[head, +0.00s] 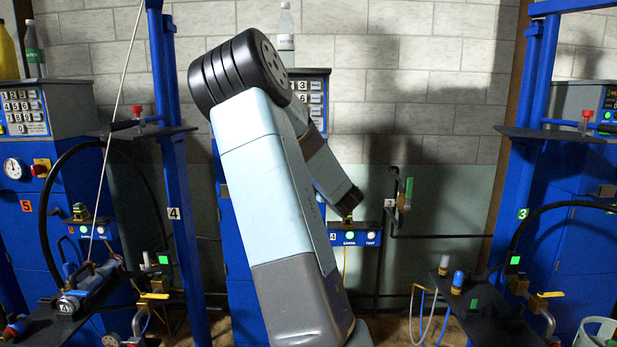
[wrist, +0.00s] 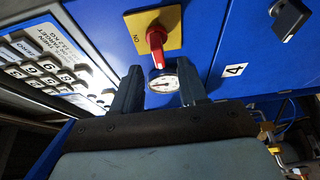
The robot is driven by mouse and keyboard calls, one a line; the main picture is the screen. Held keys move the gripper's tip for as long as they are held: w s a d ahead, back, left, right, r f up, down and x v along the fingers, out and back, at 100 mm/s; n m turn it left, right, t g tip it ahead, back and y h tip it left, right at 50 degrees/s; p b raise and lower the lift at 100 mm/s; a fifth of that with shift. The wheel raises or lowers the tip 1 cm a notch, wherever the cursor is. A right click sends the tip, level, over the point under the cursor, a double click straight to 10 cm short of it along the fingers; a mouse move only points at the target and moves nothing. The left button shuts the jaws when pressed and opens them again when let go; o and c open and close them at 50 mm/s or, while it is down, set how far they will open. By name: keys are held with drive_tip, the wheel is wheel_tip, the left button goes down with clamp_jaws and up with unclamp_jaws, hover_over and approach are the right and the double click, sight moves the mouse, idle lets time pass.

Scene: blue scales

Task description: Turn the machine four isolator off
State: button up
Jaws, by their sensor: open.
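The isolator is a red rotary handle (wrist: 156,40) on a yellow plate (wrist: 172,22) on a blue cabinet face in the wrist view. Lettering that looks like "ON" is at the plate's left edge, and the handle's long end points down in the picture. My gripper (wrist: 160,67) is open, its two dark fingers below the plate and either side of the handle's lower end in the picture. Whether they touch it cannot be told. A label "4" (wrist: 234,70) is to the right. In the head view my arm hides the isolator.
A round gauge (wrist: 163,83) shows between my fingers. A keypad panel (wrist: 50,70) is at left and a black latch (wrist: 289,16) at upper right. In the head view, blue machine frames (head: 172,215) stand left and right, with a valve handle (head: 408,190) right of my gripper.

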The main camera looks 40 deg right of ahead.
drive_tip(key=v, duration=0.6)
drive_tip(key=shift+s, duration=0.25)
drive_tip(key=shift+a, duration=0.1)
idle(0.3)
drive_tip(key=s+a+r+m+g+y, duration=0.1)
drive_tip(key=s+a+m+g, duration=0.4)
drive_tip(key=a, duration=0.4)
drive_tip(key=s+a+r+m+g+y, duration=0.1)
drive_tip(key=s+a+m+g, duration=0.15)
drive_tip(key=a+m, duration=0.55)
drive_tip(key=s+a+m+g+y, duration=0.2)
drive_tip(key=s+a+g, duration=0.2)
drive_tip(key=s+a, duration=1.3)
drive_tip(key=s, duration=0.2)
drive_tip(key=shift+s+r+y, duration=0.3)
drive_tip(key=shift+r, duration=0.05)
drive_tip(key=shift+o, duration=0.2)
drive_tip(key=shift+a, duration=0.15)
